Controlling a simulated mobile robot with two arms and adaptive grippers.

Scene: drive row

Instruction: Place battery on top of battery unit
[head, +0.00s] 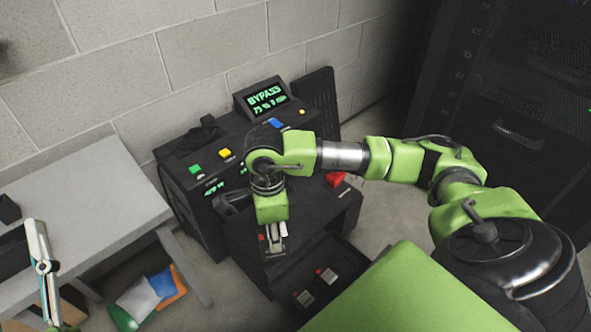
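The battery unit (213,150) is a black machine by the wall, with a tilted screen (268,97) reading BYPASS and 75 %. My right gripper (275,238) points down over the front part of the unit. A dark block with a red mark (262,239), perhaps a battery, is at its fingertips; whether the fingers grip it I cannot tell. Two dark batteries with pale labels, one on the right (327,275) and one on the left (304,298), lie in the low open tray (345,262). My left gripper (37,232) is at the lower left, away from the unit; its finger opening is unclear.
A grey table (95,185) stands on the left, with colourful bags (150,293) on the floor beneath it. Green (195,168), yellow (225,154) and blue (276,123) buttons and a red part (336,179) are on the unit. A dark rack (510,110) stands at right.

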